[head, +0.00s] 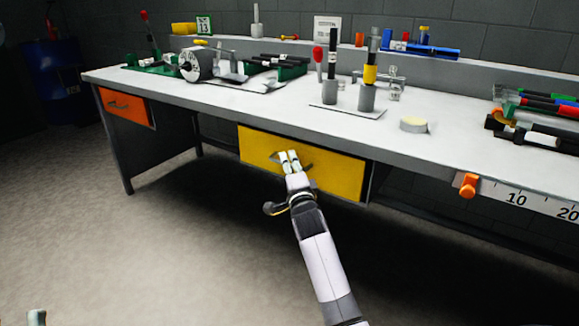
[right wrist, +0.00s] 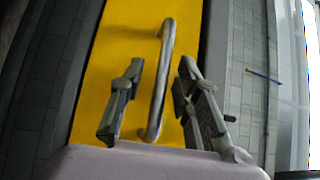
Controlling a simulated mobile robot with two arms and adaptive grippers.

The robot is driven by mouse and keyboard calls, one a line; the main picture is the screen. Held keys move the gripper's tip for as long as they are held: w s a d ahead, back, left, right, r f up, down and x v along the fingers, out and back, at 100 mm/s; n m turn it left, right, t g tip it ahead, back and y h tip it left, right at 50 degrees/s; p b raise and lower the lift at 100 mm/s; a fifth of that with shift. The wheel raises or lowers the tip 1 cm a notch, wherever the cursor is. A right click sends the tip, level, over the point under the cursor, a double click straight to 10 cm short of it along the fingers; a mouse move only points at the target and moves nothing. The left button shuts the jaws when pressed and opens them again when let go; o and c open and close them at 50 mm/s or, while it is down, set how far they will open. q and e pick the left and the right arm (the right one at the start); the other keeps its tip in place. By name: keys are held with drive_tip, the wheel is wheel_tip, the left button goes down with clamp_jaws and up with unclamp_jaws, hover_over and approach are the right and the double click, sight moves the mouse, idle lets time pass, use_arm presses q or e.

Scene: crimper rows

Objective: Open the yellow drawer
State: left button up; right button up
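The yellow drawer (head: 330,176) is under the front of the workbench, and its front looks flush with the bench, so it appears closed. My right gripper (head: 289,156) is at the drawer's metal handle, which it partly hides in the head view. In the right wrist view the handle (right wrist: 160,85) runs between the two spread fingers of my right gripper (right wrist: 161,68). A visible gap lies on each side, so the gripper is open and not clamped on it. A small tip at the lower left edge (head: 37,316) seems to be my left gripper; its fingers are mostly out of view.
The white workbench top (head: 230,98) carries tools, holders and several coloured rods. An orange drawer (head: 125,106) is at the left end. A ruler strip (head: 530,201) with an orange clamp (head: 468,186) is on the front edge at right. The floor before the drawer is clear.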

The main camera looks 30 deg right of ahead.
drive_tip(key=shift+c, duration=0.2)
clamp_jaws()
idle(0.6)
